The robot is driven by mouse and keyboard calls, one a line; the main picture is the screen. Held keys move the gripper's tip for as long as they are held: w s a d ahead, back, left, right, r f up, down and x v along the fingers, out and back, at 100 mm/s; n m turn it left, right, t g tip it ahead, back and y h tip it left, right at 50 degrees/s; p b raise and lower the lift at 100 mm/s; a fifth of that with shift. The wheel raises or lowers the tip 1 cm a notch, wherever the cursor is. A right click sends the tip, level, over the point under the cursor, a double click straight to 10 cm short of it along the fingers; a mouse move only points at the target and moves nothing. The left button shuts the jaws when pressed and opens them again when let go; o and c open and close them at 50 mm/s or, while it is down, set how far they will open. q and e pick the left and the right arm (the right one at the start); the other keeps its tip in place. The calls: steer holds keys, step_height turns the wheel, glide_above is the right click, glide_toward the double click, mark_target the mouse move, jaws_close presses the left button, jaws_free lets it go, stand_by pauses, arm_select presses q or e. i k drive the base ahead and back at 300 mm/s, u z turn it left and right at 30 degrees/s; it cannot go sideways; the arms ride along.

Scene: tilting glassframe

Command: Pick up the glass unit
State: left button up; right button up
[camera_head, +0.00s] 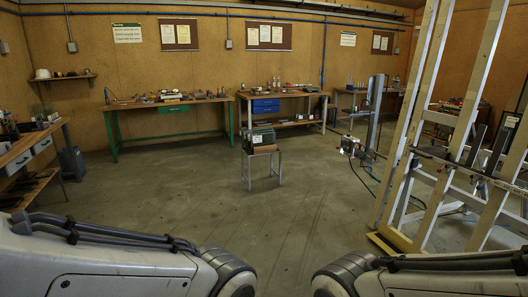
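No separate glass unit can be made out for certain. A tall, leaning white frame rack (432,140) stands at the right, with crossbars and a yellowish foot on the floor. I cannot tell whether a clear pane is on it. Parts of my two arms show along the bottom edge, at the left and the right. Both of my grippers are out of view.
A small stool (260,151) with boxes stands mid-floor. Workbenches with green legs (167,103) and blue drawers (267,105) line the back wall. Another bench (28,152) is at the left. A metal stand (374,113) is near the rack. The front floor is clear.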

mark_target(266, 139)
steer(key=u, duration=0.35)
steer(key=i, duration=1.45)
steer(key=u, duration=0.4)
steer(key=i, duration=1.95)
steer(key=z, duration=0.4)
steer(key=i, duration=2.1)
steer(key=z, duration=0.45)
